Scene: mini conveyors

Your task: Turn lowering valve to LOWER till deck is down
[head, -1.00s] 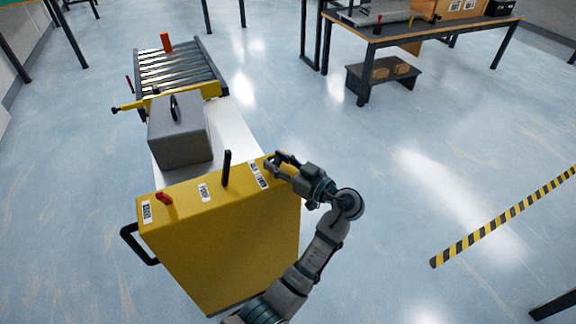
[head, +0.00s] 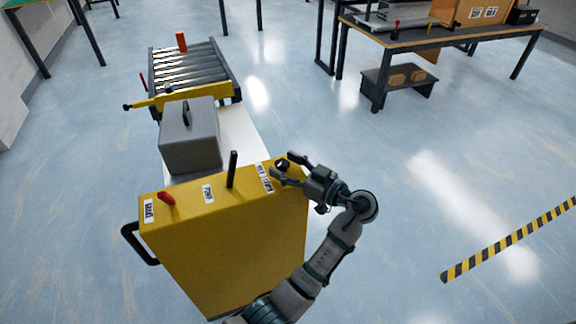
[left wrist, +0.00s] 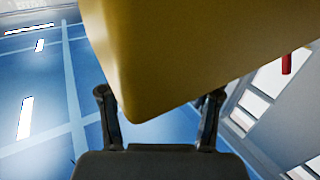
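The yellow control housing (head: 228,245) stands at centre-left in the head view. A small dark knob (head: 282,164), apparently the lowering valve, sits at its right end beside a white label (head: 265,178). The label is too small to read. My left gripper (head: 281,168) is open, its fingers apart at the knob's right side; contact is unclear. In the left wrist view, the open fingers (left wrist: 160,105) show with the yellow housing filling the upper middle; no knob shows. The white deck (head: 240,138) lies behind the housing and carries a grey case (head: 190,145). My right gripper is not visible.
A roller conveyor (head: 188,70) stands beyond the deck. A workbench (head: 440,38) is at back right. Floor to the right is open, with a striped strip (head: 510,238).

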